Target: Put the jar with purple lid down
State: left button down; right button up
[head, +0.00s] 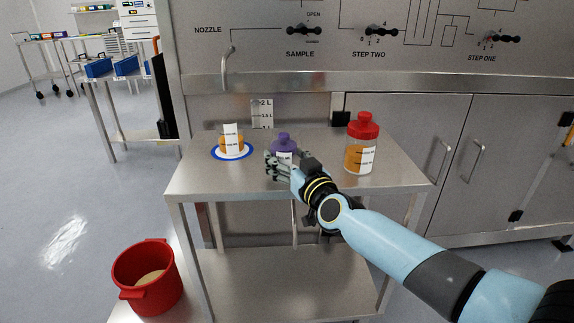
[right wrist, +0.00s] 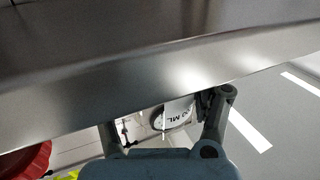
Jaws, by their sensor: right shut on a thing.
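The jar with purple lid (head: 284,144) is at the middle of the steel cart top (head: 210,182). My right gripper (head: 278,163) is shut on it from the front and hides most of its lower body. In the right wrist view, a clear part with a white label (right wrist: 180,112) marked in ML sits between the two fingers (right wrist: 168,118). I cannot tell whether the jar's base touches the cart top. My left gripper is not in view.
An orange-filled container (head: 232,143) stands on a blue-rimmed plate (head: 217,154) to the left. A red-lidded jar (head: 362,150) stands close on the right. A red bucket (head: 147,278) is at the lower left. The cart's front left is bare.

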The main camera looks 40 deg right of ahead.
jog(key=o, duration=1.3)
jog(key=shift+c, duration=0.2)
